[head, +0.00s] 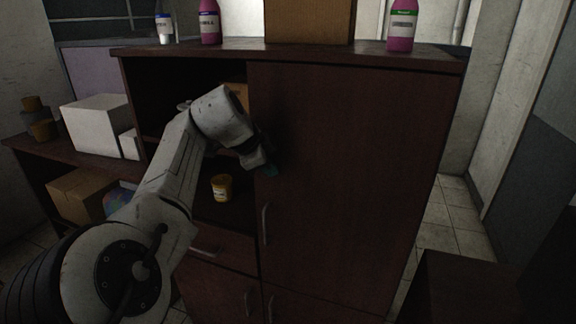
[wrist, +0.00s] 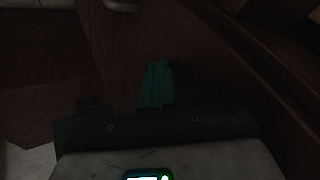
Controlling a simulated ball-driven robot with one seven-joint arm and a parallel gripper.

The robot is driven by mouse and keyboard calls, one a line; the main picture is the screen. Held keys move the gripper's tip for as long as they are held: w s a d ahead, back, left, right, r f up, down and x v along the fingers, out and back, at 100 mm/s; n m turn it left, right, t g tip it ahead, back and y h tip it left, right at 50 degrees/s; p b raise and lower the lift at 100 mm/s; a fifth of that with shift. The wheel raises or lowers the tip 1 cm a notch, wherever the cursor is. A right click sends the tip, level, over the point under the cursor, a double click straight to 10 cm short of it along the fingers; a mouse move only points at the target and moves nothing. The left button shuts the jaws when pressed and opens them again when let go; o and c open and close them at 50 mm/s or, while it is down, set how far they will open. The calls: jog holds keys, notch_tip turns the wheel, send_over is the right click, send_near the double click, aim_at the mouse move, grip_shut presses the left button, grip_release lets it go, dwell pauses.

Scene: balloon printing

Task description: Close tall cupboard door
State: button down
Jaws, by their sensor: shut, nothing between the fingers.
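The tall cupboard door (head: 350,180) is the large dark brown panel on the right of the cupboard front. It looks flush or nearly flush with the frame; I cannot tell whether a thin gap is left. Its light handle (head: 264,222) is low on its left edge. My gripper (head: 270,168) is at the door's upper left edge, above the handle, with its teal fingers near or against the panel; contact cannot be told. In the dark wrist view the teal fingers (wrist: 156,85) are together and empty in front of brown wood.
An open shelf compartment left of the door holds a yellow jar (head: 222,187). Pink bottles (head: 210,22) and a cardboard box (head: 309,20) stand on the cupboard top. White boxes (head: 97,124) are on the left bench. A dark low block (head: 465,285) stands at front right.

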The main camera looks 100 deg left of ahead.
jog(key=shift+w+a+r, duration=0.3)
jog(key=shift+a+r, duration=0.05)
jog(key=shift+r, duration=0.05)
jog(key=shift+y, duration=0.3)
jog(key=b+v, duration=0.3)
jog(key=v, duration=0.7)
jog(key=shift+s+d, duration=0.35)
jog(key=shift+s, duration=0.05)
